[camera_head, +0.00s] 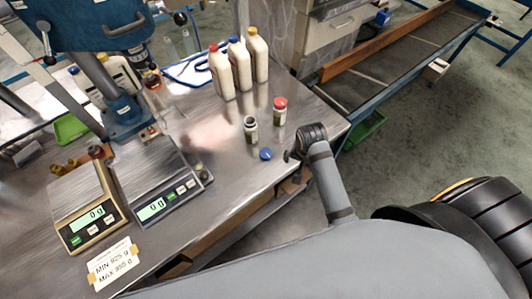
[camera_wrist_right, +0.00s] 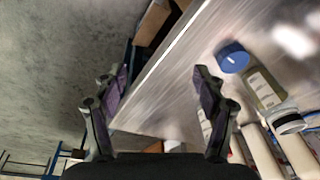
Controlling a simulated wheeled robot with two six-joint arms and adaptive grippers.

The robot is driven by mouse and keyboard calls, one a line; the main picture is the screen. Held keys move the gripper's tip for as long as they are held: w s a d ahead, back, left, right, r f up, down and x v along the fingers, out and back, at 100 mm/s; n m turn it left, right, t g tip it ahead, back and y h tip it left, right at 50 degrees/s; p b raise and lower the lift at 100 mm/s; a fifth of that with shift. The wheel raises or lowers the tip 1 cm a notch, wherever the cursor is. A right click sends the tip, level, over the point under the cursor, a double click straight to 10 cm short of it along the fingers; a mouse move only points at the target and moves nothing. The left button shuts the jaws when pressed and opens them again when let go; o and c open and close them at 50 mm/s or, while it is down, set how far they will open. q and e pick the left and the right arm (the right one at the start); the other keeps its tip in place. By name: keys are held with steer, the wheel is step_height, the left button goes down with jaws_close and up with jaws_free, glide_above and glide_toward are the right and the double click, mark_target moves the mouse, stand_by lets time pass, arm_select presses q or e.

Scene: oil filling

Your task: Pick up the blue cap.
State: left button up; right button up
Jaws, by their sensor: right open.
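The blue cap (camera_head: 266,154) lies on the metal table near its front edge, beside a small uncapped bottle (camera_head: 250,133). It also shows in the right wrist view (camera_wrist_right: 233,58), on the table to the right of the fingers. My right gripper (camera_head: 291,157) is just to the right of the cap in the head view, over the table edge. In the right wrist view the gripper (camera_wrist_right: 160,76) has its two fingers wide apart with nothing between them. The cap is outside the finger gap, nearer the right finger. My left gripper is not in view.
A small red-capped bottle (camera_head: 280,111) stands close behind the gripper. Tall white bottles with red, blue and yellow caps (camera_head: 240,68) stand farther back. Two scales (camera_head: 83,212) (camera_head: 160,198) sit at left. The table around the cap is mostly clear.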

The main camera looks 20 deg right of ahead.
steer(key=w+a+r+m+g, duration=0.1)
steer(key=w+a+m, duration=0.3)
steer(key=w+m, duration=0.25)
steer(key=m+g, duration=0.1)
steer(key=m, duration=0.4)
glide_above(266, 153)
steer(key=f, duration=0.2)
steer(key=shift+w+f+n+y+p, duration=0.25)
steer(key=shift+f+y+p, duration=0.1)
steer(key=shift+y+p, duration=0.05)
steer(key=shift+s+f+p, duration=0.15)
steer(key=shift+f+p, duration=0.15)
steer(key=shift+f, duration=1)
steer(key=shift+s+f+p, duration=0.1)
steer(key=shift+f+p, duration=0.2)
steer(key=shift+f, duration=1)
steer(key=c, duration=0.8)
